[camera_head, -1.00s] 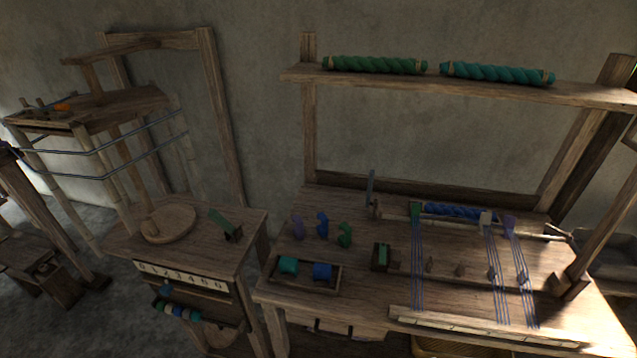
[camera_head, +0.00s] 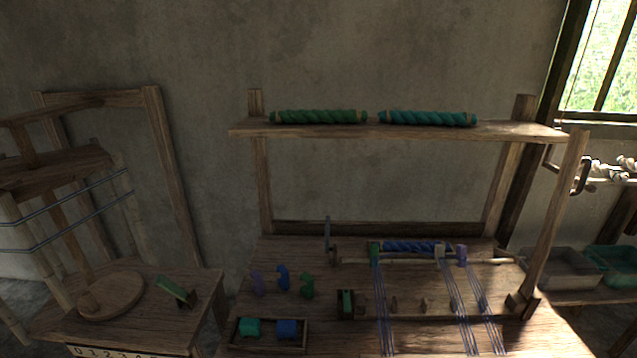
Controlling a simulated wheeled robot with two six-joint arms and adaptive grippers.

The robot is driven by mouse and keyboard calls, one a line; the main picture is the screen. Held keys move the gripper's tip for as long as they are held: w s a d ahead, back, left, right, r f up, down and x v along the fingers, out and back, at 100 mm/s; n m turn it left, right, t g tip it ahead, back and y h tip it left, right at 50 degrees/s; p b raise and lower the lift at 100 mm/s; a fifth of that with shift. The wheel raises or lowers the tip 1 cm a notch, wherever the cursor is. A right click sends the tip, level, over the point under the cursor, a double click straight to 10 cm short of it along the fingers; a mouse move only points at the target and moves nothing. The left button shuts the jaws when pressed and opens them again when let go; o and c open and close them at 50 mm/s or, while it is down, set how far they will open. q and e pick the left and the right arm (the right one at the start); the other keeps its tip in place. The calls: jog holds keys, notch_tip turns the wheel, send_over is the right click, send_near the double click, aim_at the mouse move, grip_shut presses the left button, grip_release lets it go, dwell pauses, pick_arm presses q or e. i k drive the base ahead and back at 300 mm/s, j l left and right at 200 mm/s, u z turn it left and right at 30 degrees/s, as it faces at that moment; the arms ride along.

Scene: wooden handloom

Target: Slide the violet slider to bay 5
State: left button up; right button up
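The violet slider (camera_head: 461,254) is a small block at the right end of a row on the loom table's back rail (camera_head: 400,261). Blue threads run from it toward the front of the table. A pale slider (camera_head: 440,252) sits just left of it, and a green slider (camera_head: 375,250) sits further left; threads run from these too. A blue twisted roll (camera_head: 410,246) lies behind, between the green and pale sliders. I cannot read any bay numbers on the loom. Neither of my grippers is in view.
The loom's upright posts and upper shelf (camera_head: 400,130), with green and teal rolls, frame the space above. Small pegs (camera_head: 392,304) stand among the threads. A wooden tray (camera_head: 267,346) holds teal and blue pieces. A side table (camera_head: 150,325) stands left, bins (camera_head: 560,268) right.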

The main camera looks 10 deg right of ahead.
aim_at(460, 249)
jog(key=z, duration=1.4)
